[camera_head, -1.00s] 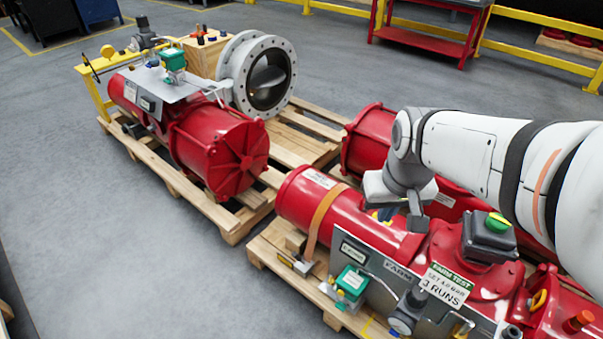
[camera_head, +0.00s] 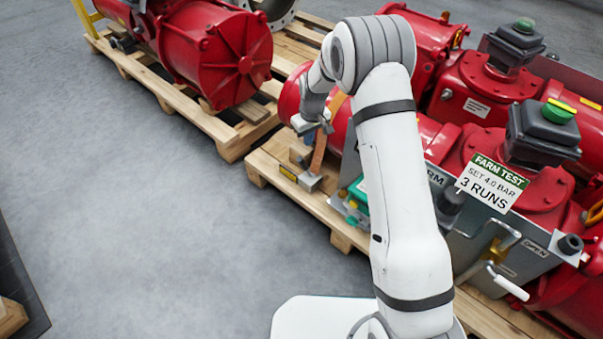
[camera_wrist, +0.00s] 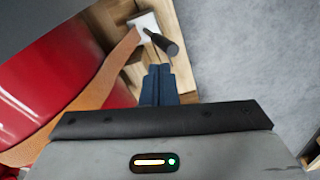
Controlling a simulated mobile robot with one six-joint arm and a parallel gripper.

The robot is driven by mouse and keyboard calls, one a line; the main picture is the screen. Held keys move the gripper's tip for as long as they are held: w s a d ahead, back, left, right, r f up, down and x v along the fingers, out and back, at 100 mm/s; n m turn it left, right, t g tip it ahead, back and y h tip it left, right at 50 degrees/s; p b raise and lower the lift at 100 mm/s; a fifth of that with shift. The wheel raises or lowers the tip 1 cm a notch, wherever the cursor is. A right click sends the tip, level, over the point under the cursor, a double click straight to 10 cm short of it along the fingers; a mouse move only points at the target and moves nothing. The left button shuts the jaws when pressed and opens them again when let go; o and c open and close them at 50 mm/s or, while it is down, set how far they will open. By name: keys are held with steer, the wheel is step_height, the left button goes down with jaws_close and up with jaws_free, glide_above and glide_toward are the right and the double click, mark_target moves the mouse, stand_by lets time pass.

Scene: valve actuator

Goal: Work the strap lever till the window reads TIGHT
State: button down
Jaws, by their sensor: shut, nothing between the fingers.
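A brown strap (camera_head: 319,153) runs over the end of the red cylinder down to a small grey metal fitting (camera_head: 309,181) on the pallet. In the wrist view the strap (camera_wrist: 108,75) leads to a pale fitting (camera_wrist: 143,20) with a short dark lever handle (camera_wrist: 161,42) sticking out of it. My gripper (camera_wrist: 159,68) has its two dark blue fingers together and empty. Its tips are just short of the handle in the picture; whether they touch it I cannot tell. In the head view my gripper (camera_head: 324,127) is by the strap, above the fitting. I see no readable TIGHT window.
The red cylinder (camera_wrist: 40,75) lies close beside my gripper in the wrist view. A wooden block (camera_head: 299,153) and a yellow-and-black label (camera_head: 288,173) are near the fitting. Grey floor (camera_head: 130,220) is open at left.

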steer(key=f, duration=0.2)
steer(key=a+f, duration=0.1)
steer(key=f, duration=0.1)
steer(key=shift+w+b, duration=0.3)
